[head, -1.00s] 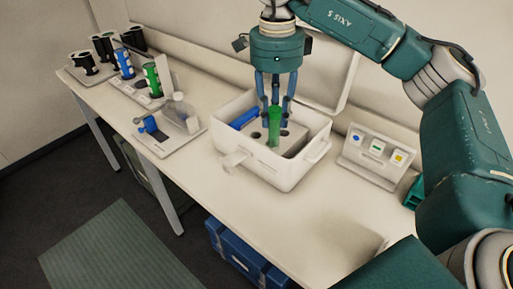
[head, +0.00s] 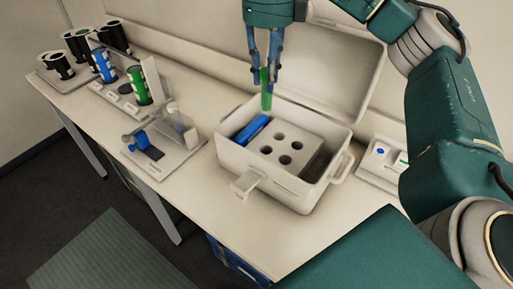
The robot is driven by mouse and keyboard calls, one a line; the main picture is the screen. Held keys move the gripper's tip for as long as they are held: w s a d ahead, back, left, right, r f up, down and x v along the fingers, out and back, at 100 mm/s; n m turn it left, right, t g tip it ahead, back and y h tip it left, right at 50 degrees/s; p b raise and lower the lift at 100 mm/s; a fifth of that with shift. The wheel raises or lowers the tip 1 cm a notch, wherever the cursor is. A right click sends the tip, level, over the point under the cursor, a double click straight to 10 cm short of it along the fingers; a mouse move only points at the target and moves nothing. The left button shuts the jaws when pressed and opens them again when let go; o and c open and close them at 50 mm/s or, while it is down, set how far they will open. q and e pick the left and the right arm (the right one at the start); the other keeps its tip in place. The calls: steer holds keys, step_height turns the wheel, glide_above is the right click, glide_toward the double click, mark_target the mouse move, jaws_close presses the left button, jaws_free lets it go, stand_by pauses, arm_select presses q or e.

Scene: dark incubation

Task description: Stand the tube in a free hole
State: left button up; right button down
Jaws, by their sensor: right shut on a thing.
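My right gripper (head: 265,83) is shut on a green tube (head: 266,98) and holds it upright. The tube's lower end shows over the back of the open white box (head: 258,171). Inside the box a pale block (head: 303,158) has several dark round holes, all empty. A blue piece (head: 251,130) lies tilted in the box, left of the block. My left gripper is not in view.
The box's lid (head: 338,70) stands open behind it. A rack with a blue and a green cylinder (head: 137,86), black cylinders (head: 62,66) and a small stand (head: 165,150) are at the left. A panel with coloured marks (head: 382,165) stands at the right.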

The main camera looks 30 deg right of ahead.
mark_target(269, 109)
steer(key=f, duration=0.3)
steer(key=s+f+b, duration=0.1)
steer(key=f, duration=0.5)
steer(key=shift+s+b, duration=0.2)
steer(key=shift+b, duration=0.15)
steer(key=f, duration=0.3)
steer(key=shift+w+f+p, duration=0.25)
steer(key=shift+f+p, duration=0.15)
step_height(269, 109, down, 7)
steer(key=shift+p, duration=0.5)
steer(key=c, duration=1.4)
jaws_free()
steer(key=shift+c, duration=0.2)
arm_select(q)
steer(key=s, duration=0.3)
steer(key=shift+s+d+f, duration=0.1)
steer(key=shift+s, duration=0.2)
